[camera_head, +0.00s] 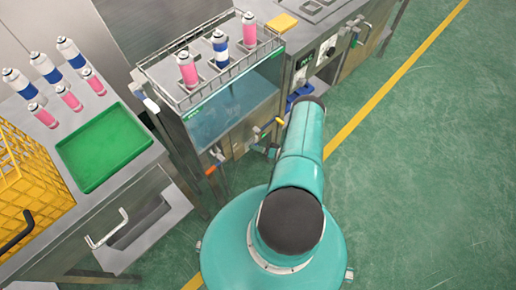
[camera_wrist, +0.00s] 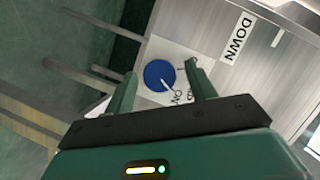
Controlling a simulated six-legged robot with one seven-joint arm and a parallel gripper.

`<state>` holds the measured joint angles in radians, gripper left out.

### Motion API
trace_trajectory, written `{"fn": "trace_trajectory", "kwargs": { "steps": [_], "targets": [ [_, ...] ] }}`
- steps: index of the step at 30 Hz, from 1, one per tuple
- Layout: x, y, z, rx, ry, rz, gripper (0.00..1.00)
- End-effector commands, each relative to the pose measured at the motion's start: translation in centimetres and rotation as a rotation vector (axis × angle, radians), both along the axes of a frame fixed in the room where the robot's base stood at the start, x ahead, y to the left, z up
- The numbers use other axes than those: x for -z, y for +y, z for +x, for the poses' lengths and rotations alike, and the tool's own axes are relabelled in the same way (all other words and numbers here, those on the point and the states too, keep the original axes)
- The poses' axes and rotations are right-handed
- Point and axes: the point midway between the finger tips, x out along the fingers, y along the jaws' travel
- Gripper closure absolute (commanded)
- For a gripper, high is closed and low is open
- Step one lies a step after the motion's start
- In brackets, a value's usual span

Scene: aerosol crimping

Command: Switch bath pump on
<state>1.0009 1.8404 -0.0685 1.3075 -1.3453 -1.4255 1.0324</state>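In the wrist view a round blue knob (camera_wrist: 159,75) sits on a white plate (camera_wrist: 157,50) with small dark lettering, "ON" among it, and a light pointer mark. The plate is fixed to a metal panel. My gripper (camera_wrist: 163,80) is open, with one finger on each side of the knob in the picture. I cannot tell whether the fingers touch it. In the head view the glass-sided water bath (camera_head: 235,108) stands at the upper middle. My arm hides part of the cabinet to its right, and my gripper does not show there.
A wire rack with several cans (camera_head: 221,48) stands over the bath. A green tray (camera_head: 104,147) and a yellow crate (camera_head: 28,185) are on the left bench. Handles (camera_head: 212,169) stick out from the bath's front. A "DOWN" label (camera_wrist: 236,38) is near the knob. Floor at right is clear.

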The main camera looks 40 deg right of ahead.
Motion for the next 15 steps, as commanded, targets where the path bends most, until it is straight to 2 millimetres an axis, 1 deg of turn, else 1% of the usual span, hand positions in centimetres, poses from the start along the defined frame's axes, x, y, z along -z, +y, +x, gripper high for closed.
{"fn": "trace_trajectory", "kwargs": {
  "steps": [5,8,11,15],
  "targets": [
    [0.0,0.0,0.0,0.000,0.000,-0.001,0.45],
    [-0.1,-0.2,-0.4,0.000,0.002,-0.002,0.45],
    [-0.3,-0.6,-1.4,0.001,0.002,-0.002,0.45],
    [-0.8,-1.5,-3.9,0.003,0.003,-0.001,0.45]
  ]
}}
